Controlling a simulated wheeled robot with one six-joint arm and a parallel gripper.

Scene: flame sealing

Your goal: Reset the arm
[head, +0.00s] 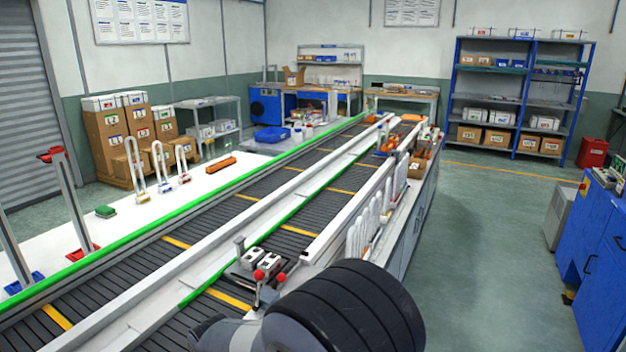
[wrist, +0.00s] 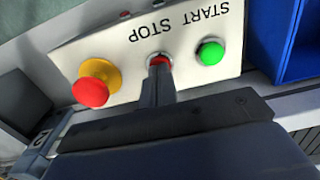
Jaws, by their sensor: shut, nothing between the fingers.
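My gripper (wrist: 157,85) shows in the wrist view with its dark fingers closed together and nothing between them. Its tips are right at a small red button (wrist: 159,61) on a white control panel (wrist: 120,37) marked START and STOP, whose lettering is upside down in this view. The fingers cover part of the button, and I cannot tell whether they touch it. A green button (wrist: 210,52) is to the right. A red mushroom knob on a yellow base (wrist: 92,86) is to the left. In the head view, part of my arm fills the bottom; my gripper is not visible there.
A blue bin or box (wrist: 301,42) borders the panel at the right. Floor at the right (head: 480,250) is clear, up to a blue cabinet (head: 595,250).

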